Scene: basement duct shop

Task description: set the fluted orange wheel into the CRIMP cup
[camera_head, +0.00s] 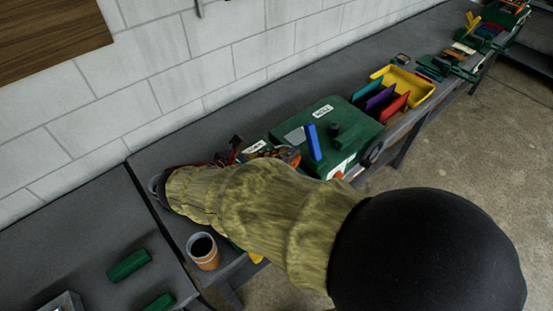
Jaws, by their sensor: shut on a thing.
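My arm, in a yellow-green sleeve, reaches left over the near bench. My gripper (158,188) shows only as a dark grey piece at the sleeve's end, near the bench's left end. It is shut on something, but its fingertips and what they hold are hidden. I cannot make out the fluted orange wheel. An orange-brown cup (205,261) with a dark inside stands upright below my gripper in the picture, apart from it. I see no readable CRIMP label on it.
A green box (357,133) with a blue upright piece stands beyond my arm. A yellow tray (418,87) with coloured dividers is farther right. Small clutter (235,150) lies close behind my sleeve. Green blocks (128,265) lie on the left bench. A block wall bounds the back.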

